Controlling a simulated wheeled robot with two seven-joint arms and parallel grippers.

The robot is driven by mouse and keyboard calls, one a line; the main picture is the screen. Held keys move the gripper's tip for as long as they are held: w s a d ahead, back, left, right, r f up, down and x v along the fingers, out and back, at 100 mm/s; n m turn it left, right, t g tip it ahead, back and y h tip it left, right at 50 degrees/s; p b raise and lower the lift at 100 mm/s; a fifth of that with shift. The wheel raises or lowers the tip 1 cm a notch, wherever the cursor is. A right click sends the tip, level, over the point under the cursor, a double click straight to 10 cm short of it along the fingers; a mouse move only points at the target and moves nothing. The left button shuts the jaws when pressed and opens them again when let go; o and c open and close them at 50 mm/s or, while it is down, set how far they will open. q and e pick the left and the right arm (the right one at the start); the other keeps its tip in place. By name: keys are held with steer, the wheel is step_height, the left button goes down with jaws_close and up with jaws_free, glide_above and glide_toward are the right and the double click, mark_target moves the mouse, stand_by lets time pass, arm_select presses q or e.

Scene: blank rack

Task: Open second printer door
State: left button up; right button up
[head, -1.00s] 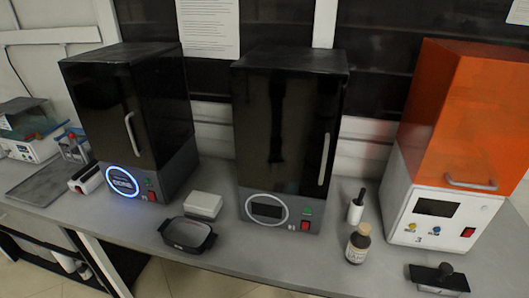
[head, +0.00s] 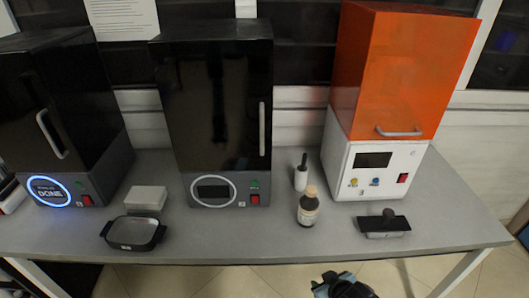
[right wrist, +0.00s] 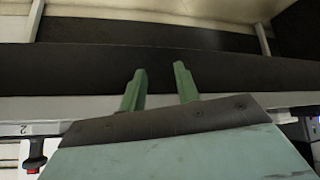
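The second printer (head: 218,110) is the middle one, with a tall black glossy door (head: 215,100) that looks closed. Its upright silver handle (head: 262,128) is on the door's right side. The grey base below carries a round ring display (head: 213,190) and a red switch (head: 255,199). My right gripper (head: 345,285) shows at the bottom edge of the head view, in front of the table and well away from the handle. In the right wrist view its two green fingers (right wrist: 158,80) are apart with nothing between them. My left gripper is out of view.
A printer (head: 60,115) with a lit "DONE" ring stands at left, an orange-hooded one (head: 400,70) at right. A dark tray (head: 133,233), white box (head: 145,198), brown bottle (head: 308,207), white bottle (head: 300,173) and black-handled tool (head: 384,224) stand along the table (head: 240,243).

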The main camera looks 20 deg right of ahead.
steer(key=w+a+r+t+y+b, duration=0.15)
steer(key=w+r, duration=0.35)
steer(key=r, duration=0.5)
steer(key=w+r+t+h, duration=0.1)
steer(key=w+r+t, duration=0.3)
steer(key=r, duration=0.6)
steer(key=n+t+y, duration=0.2)
steer(key=t+y, duration=0.2)
steer(key=y, duration=0.1)
glide_toward(263, 124)
steer(key=x, duration=0.9)
jaws_close()
